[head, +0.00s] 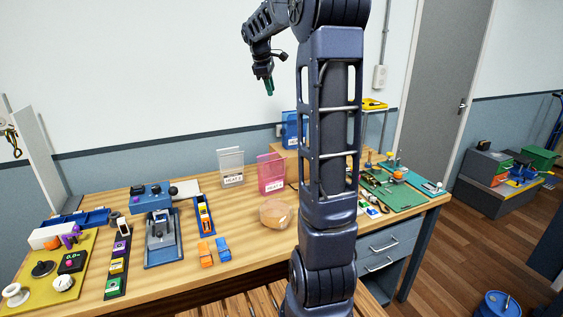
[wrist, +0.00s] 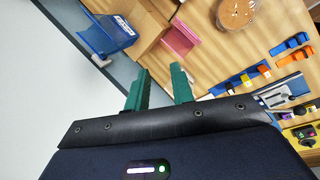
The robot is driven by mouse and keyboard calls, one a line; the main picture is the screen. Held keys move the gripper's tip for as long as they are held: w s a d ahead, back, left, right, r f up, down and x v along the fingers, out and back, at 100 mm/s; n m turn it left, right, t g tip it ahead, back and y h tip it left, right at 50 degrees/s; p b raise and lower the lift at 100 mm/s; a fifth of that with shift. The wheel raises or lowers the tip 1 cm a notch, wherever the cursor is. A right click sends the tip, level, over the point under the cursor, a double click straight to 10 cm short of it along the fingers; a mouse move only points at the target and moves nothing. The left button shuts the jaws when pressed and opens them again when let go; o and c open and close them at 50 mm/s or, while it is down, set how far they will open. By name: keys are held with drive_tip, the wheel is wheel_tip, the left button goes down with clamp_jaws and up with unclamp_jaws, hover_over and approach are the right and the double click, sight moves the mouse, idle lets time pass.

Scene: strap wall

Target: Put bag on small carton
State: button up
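My gripper (head: 268,87) hangs high in front of the wall, well above the bench. In the wrist view its green fingers (wrist: 160,80) stand apart with nothing between them. A rounded, glossy tan thing (head: 275,213), perhaps the bag, lies on the bench left of my arm; it also shows at the top of the wrist view (wrist: 236,12). A brown carton (head: 283,152) stands at the back of the bench, partly hidden behind my arm; it shows in the wrist view (wrist: 147,28). My gripper touches neither.
A blue bin (head: 290,128) stands by the carton. A pink holder (head: 271,175) and a clear labelled holder (head: 231,168) stand near the tan thing. Orange and blue clips (head: 214,250), a blue press (head: 162,240) and trays crowd the left. A green board (head: 402,190) lies right.

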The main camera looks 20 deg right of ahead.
drive_tip(key=s+a+f+m+t+y, duration=0.1)
drive_tip(key=s+a+f+m, duration=0.15)
drive_tip(key=s, duration=0.75)
drive_tip(key=s+a+f+m+y, duration=0.1)
drive_tip(key=s+a+m, duration=0.25)
drive_tip(key=s, duration=0.65)
drive_tip(key=s+a+f+m, duration=0.2)
drive_tip(key=s+f, duration=0.3)
drive_tip(key=s, duration=0.3)
drive_tip(key=s+a+f+m+t+y, duration=0.1)
drive_tip(key=s+a+f+m, duration=0.1)
drive_tip(key=s, duration=0.6)
wheel_tip(320, 180, down, 3)
drive_tip(key=shift+a+r+m+t, duration=0.1)
drive_tip(key=shift+a+m+t, duration=0.15)
drive_tip(key=shift+m, duration=0.45)
